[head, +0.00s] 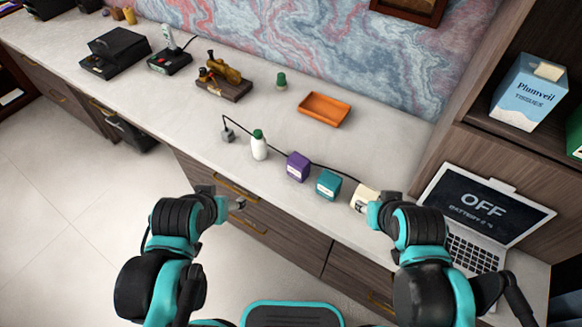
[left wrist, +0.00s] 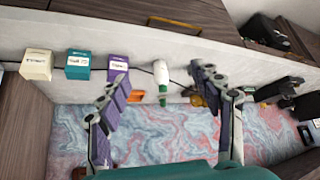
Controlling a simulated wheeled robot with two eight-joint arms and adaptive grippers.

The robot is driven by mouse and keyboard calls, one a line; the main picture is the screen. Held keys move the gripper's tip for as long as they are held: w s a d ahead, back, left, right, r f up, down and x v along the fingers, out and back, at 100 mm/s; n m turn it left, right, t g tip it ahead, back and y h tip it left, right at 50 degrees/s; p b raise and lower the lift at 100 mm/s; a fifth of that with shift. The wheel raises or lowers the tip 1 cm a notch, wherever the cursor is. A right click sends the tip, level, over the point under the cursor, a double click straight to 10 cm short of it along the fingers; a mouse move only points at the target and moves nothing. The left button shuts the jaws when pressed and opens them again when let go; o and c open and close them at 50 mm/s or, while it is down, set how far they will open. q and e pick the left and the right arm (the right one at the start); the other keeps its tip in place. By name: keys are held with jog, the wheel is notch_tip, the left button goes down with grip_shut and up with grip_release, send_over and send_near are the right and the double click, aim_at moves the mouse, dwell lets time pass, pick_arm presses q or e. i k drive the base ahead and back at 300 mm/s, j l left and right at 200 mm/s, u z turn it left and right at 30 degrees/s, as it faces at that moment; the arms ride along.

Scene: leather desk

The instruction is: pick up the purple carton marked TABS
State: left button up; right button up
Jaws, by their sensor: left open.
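The purple carton (head: 298,166) stands upright on the desk, between a white bottle with a green cap (head: 259,148) and a teal carton (head: 328,184). In the left wrist view the purple carton (left wrist: 118,66) shows a white label too small to read surely. My left gripper (head: 238,204) is in front of the desk edge, lower left of the carton and apart from it. Its fingers (left wrist: 157,82) are spread wide with nothing between them in contact. My right gripper (head: 372,212) is by the cream carton (head: 362,196); its fingers are mostly hidden.
A black cable runs behind the cartons from a small grey block (head: 228,135). An orange tray (head: 322,109) lies farther back, with clear desk between. A laptop (head: 476,216) stands at the right. Drawer fronts (head: 250,205) lie below the desk edge.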

aim_at(298, 166)
jog(key=i+j+z, duration=0.15)
jog(key=j+z, duration=0.2)
jog(key=i+j+z, duration=0.15)
jog(key=j+z, duration=0.2)
jog(key=i+j+z, duration=0.1)
jog(key=j+z, duration=0.6)
